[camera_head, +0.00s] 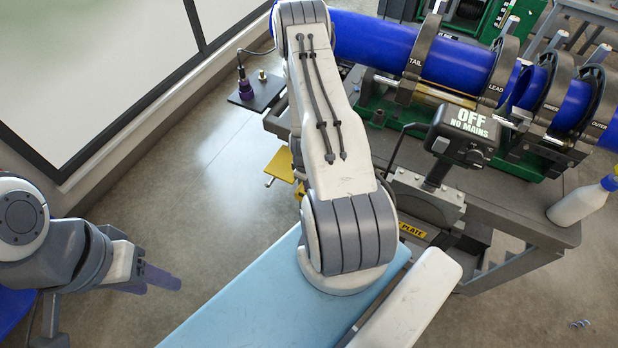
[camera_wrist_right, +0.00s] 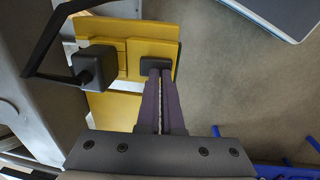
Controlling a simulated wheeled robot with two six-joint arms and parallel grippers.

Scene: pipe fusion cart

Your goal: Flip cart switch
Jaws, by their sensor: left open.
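The cart's display (camera_head: 466,130) reads "OFF NO MAINS". A yellow panel (camera_head: 280,166) projects from the cart's left side; part of it is hidden behind my right arm. In the right wrist view the yellow panel (camera_wrist_right: 110,110) carries a small dark block (camera_wrist_right: 157,62), possibly the switch. My right gripper (camera_wrist_right: 160,75) has its purple fingers together, with nothing visible between them. Their tips are at the block's lower edge; I cannot tell if they touch. This gripper is hidden in the head view. My left gripper (camera_head: 160,283) is open and empty at the far left, away from the cart.
A dark box (camera_wrist_right: 97,64) with a black bar beside it stands left of my right fingers. A blue pipe (camera_head: 380,42) lies in clamps.

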